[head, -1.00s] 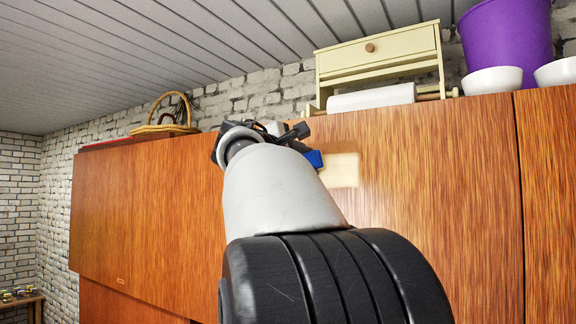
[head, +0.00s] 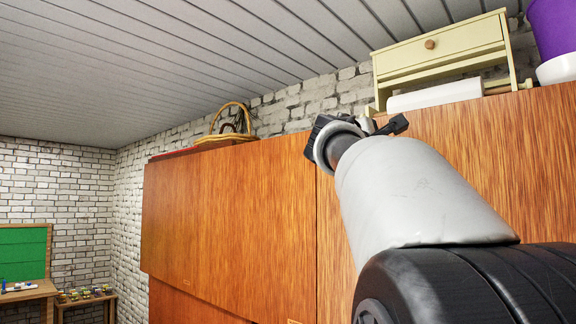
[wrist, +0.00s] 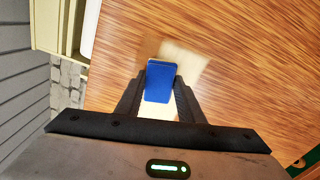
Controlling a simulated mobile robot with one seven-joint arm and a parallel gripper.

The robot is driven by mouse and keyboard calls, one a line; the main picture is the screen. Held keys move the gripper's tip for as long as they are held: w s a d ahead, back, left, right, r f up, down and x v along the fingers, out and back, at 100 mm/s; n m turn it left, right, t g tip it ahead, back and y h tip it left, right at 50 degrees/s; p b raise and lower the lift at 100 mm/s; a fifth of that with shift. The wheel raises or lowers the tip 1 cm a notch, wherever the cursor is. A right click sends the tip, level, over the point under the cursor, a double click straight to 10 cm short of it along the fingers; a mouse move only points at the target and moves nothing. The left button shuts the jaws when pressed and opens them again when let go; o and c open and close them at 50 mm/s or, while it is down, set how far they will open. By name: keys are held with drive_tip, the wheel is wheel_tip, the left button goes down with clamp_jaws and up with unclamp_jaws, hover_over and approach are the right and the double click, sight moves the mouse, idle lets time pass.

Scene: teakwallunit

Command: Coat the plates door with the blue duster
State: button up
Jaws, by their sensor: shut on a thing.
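My gripper (wrist: 160,88) is shut on the blue duster (wrist: 158,80), which sits between its two fingers in the wrist view. The duster is in front of a wood-grain cabinet door (wrist: 240,55), at or close to its face; I cannot tell whether it touches. A pale, cream patch (wrist: 184,62) shows on this door beside and behind the duster. In the head view my arm covers the duster and the patch, and part of the door (head: 470,145) shows to its right. No label tells me which door is the plates door.
Another wood door (head: 230,215) lies to the left. On top of the cabinet stand a wicker basket (head: 228,125), a cream drawer rack (head: 440,50), a white bowl (head: 558,68) and a purple bucket (head: 555,28). A slatted ceiling (head: 180,60) is above.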

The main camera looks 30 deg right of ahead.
drive_tip(key=shift+s+d+r, duration=0.85)
drive_tip(key=shift+s+d, duration=0.25)
drive_tip(key=shift+s, duration=1.6)
drive_tip(key=w+a+p, duration=0.2)
drive_tip(key=w+a, duration=0.1)
drive_tip(key=w, duration=0.4)
drive_tip(key=w+a+p, duration=0.2)
drive_tip(key=w+a, duration=0.1)
drive_tip(key=w, duration=0.5)
drive_tip(key=shift+s+a+f, duration=0.1)
drive_tip(key=shift+a, duration=0.05)
drive_tip(key=shift+b+v, duration=1.05)
drive_tip(key=shift+v, duration=1.95)
drive_tip(key=shift+b+v, duration=0.45)
drive_tip(key=shift+v, duration=1)
